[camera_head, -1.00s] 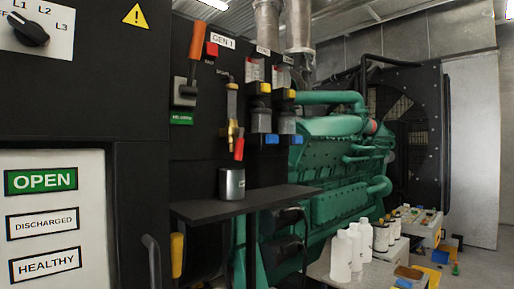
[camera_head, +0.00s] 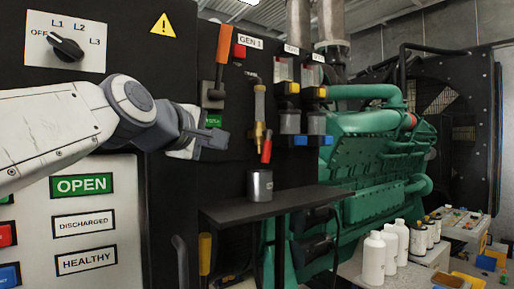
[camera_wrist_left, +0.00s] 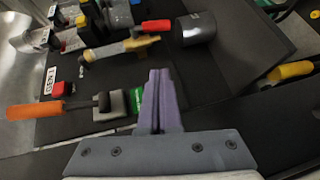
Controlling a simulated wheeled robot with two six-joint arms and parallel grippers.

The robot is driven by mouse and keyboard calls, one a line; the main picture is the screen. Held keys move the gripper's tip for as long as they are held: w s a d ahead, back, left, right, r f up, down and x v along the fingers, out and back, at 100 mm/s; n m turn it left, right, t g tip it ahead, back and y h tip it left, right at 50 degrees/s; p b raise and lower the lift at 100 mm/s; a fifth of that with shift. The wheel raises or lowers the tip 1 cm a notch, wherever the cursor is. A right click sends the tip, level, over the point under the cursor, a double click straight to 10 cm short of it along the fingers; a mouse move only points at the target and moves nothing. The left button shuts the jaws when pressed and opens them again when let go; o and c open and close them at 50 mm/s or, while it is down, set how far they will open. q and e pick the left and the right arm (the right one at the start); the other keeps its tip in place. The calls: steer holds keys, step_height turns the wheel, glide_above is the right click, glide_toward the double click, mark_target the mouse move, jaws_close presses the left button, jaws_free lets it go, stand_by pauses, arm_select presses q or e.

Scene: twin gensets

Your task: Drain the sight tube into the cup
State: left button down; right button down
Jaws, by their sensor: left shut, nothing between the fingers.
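The sight tube (camera_head: 260,103) is an amber-looking upright tube on the black panel, with a brass fitting below it. A red-handled drain valve (camera_head: 266,148) hangs at its lower end. The metal cup (camera_head: 259,186) stands upright on the black shelf, beneath the valve. In the left wrist view the sight tube (camera_wrist_left: 110,50), red handle (camera_wrist_left: 156,26) and cup (camera_wrist_left: 195,28) lie beyond the fingers. My left gripper (camera_head: 222,141) is shut and empty, left of the valve and apart from it; its fingers (camera_wrist_left: 160,85) also show in the wrist view. My right gripper is out of view.
An orange-handled lever (camera_head: 220,62) and a red button (camera_head: 239,51) sit above my left gripper. The black shelf (camera_head: 290,199) juts from the panel. Two filter bowls (camera_head: 289,123) hang right of the tube. White bottles (camera_head: 373,258) stand at lower right.

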mark_target(265, 148)
arm_select(q)
steer(key=p+x, duration=0.2)
steer(key=x, duration=0.2)
steer(key=d+p+x, duration=0.1)
steer(key=p+x, duration=0.1)
steer(key=x, duration=0.2)
steer(key=d+p+x, duration=0.1)
steer(key=p+x, duration=0.1)
steer(key=x, duration=0.1)
steer(key=shift+r, duration=0.15)
steer(key=shift+w+d+f+p, duration=0.3)
steer(key=shift+d+p, duration=0.15)
steer(key=shift+d, duration=0.1)
